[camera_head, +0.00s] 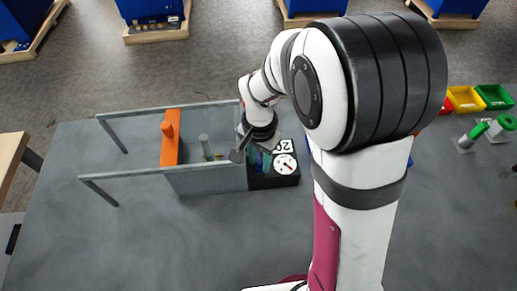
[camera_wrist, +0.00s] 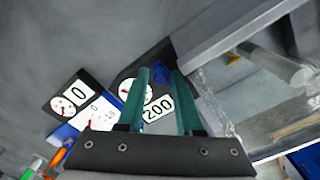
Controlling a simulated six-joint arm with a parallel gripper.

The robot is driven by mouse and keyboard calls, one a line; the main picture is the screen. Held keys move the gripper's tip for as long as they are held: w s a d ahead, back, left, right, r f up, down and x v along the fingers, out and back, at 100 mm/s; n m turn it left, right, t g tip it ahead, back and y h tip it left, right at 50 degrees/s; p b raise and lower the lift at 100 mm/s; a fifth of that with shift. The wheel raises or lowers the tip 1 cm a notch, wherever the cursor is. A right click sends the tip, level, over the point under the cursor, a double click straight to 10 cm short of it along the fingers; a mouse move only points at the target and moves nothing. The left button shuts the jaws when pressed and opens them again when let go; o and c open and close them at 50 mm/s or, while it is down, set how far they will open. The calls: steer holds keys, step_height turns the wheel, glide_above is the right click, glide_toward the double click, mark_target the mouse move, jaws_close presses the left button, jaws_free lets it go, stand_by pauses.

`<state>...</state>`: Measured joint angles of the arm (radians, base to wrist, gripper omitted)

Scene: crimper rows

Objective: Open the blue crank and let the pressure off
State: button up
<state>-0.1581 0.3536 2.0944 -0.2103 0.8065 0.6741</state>
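A small dark blue part, likely the blue crank (camera_wrist: 161,74), shows between and just beyond my fingertips in the wrist view; I cannot tell whether they touch it. My gripper (camera_wrist: 159,72) has its two teal fingers apart, with a visible gap. In the head view my gripper (camera_head: 262,158) is low over a black gauge box (camera_head: 273,182) at the right end of a grey press, and my arm hides part of it. The box has a round dial (camera_head: 285,164) and a number plate, which reads 200 in the wrist view (camera_wrist: 158,107).
The grey press (camera_head: 207,181) has two long rails (camera_head: 130,174) and an orange block (camera_head: 170,140). In the wrist view another gauge, reading 0 (camera_wrist: 75,94), stands to the left. Yellow (camera_head: 465,98) and green bins (camera_head: 495,96) sit at right. The table's front left is clear.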

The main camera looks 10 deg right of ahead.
steer(key=shift+c, duration=0.2)
jaws_close()
steer(key=shift+d+n, duration=0.1)
steer(key=shift+n, duration=0.2)
steer(key=n, duration=0.1)
steer(key=d+n, duration=0.1)
steer(key=shift+w+n, duration=0.15)
steer(key=shift+n, duration=0.25)
steer(key=n, duration=0.2)
steer(key=d+n, duration=0.1)
steer(key=shift+w+n, duration=0.3)
steer(key=n, duration=0.1)
steer(key=w+d+n, duration=0.1)
steer(key=n, duration=0.1)
steer(key=shift+w+d+n, duration=0.1)
steer(key=shift+w+n, duration=0.1)
steer(key=shift+n, duration=0.65)
steer(key=shift+w+d+n, duration=0.1)
steer(key=shift+w+n, duration=0.1)
steer(key=shift+n, duration=0.65)
